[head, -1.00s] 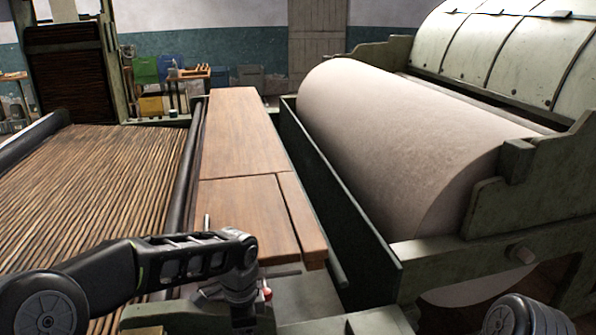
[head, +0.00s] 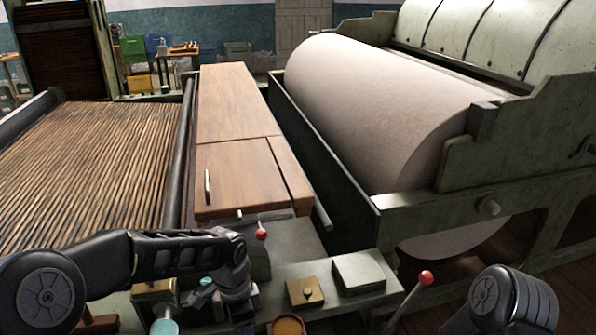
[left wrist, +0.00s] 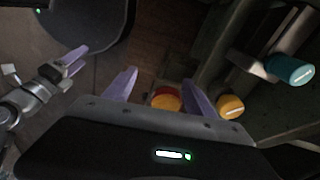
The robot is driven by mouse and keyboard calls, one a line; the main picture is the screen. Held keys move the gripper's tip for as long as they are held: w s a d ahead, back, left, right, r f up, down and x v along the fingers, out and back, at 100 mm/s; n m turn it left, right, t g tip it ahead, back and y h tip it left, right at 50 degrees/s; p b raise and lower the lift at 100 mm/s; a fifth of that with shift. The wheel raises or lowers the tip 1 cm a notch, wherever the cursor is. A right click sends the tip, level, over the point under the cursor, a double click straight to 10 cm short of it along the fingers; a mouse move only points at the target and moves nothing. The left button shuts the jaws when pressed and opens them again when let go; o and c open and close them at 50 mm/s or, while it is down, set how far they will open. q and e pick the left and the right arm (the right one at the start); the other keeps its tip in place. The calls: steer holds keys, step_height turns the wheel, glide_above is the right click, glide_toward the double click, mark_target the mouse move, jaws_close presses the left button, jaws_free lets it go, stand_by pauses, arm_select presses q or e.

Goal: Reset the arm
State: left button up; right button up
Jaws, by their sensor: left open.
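My left arm (head: 180,255) reaches in from the left over the front of the machine and bends downward at its wrist. In the left wrist view my left gripper (left wrist: 158,95) has its two purple fingers apart, with nothing between them. An orange round knob and a red one show beyond the fingers. My right arm (head: 515,303) shows only as a dark rounded link at the lower right of the head view. What seems to be my right gripper (left wrist: 74,60) shows small at the left of the left wrist view; its opening is unclear.
A red-knobbed lever (head: 425,278) and a smaller one (head: 262,234) rise near the front. A wooden cover (head: 235,105) with a handle lies between the slatted bed (head: 90,170) and the large pale roller (head: 375,105). A teal knob (left wrist: 288,70) is at right in the wrist view.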

arm_select(q)
steer(key=s+d+f+n+h, duration=0.2)
steer(key=s+d+f+n, duration=0.15)
steer(key=s+f, duration=0.35)
steer(key=s+d+f+n+h, duration=0.15)
steer(key=s+f+n, duration=0.25)
steer(key=f, duration=0.5)
steer(key=s+f+n, duration=0.7)
steer(key=s+n, duration=0.1)
steer(key=s, duration=0.4)
steer(key=shift+a+f+t, duration=0.2)
steer(key=shift+a+t, duration=0.2)
